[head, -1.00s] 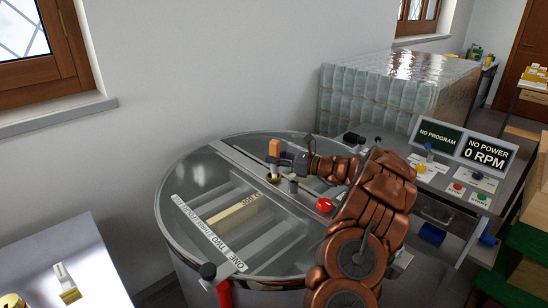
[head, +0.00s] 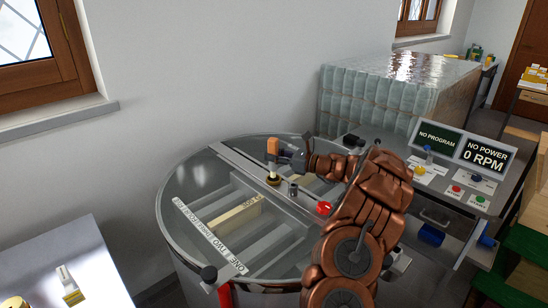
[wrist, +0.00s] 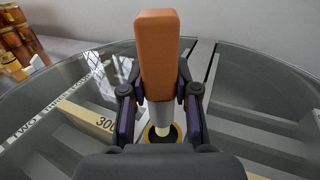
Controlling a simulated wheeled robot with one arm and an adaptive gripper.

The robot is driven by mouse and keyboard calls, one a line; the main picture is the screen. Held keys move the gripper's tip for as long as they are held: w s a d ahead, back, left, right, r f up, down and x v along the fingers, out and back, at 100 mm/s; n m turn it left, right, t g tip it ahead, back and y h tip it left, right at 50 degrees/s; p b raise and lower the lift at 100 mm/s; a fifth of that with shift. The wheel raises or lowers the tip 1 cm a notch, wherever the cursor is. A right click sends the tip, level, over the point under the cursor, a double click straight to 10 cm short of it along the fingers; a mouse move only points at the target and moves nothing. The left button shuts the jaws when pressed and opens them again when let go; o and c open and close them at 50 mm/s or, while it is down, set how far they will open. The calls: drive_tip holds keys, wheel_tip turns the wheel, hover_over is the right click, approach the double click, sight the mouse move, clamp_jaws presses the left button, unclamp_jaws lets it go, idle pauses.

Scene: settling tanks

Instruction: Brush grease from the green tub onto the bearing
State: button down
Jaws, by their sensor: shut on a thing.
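My gripper (head: 288,156) is shut on a brush with an orange handle (head: 273,147), held upright over the middle of the round glass-topped tank. In the wrist view my gripper (wrist: 162,105) has its fingers on both sides of the grey ferrule, below the orange handle (wrist: 157,55). The bearing (head: 273,181) sits on the tank's crossbar, just under the brush. I cannot tell whether the bristles touch it. I cannot make out a green tub.
The round tank (head: 178,205) has a clear lid with a label strip and wooden frames beneath. A red knob (head: 323,208) is close to my arm. A control desk (head: 395,150) stands right. A pale table (head: 95,255) with another brush (head: 68,286) is at lower left.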

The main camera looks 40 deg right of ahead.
sight(274, 139)
drive_tip(key=shift+r+p, duration=2.15)
drive_tip(key=shift+r, duration=1.5)
drive_tip(key=shift+s+f, duration=0.1)
drive_tip(key=shift+s, duration=0.05)
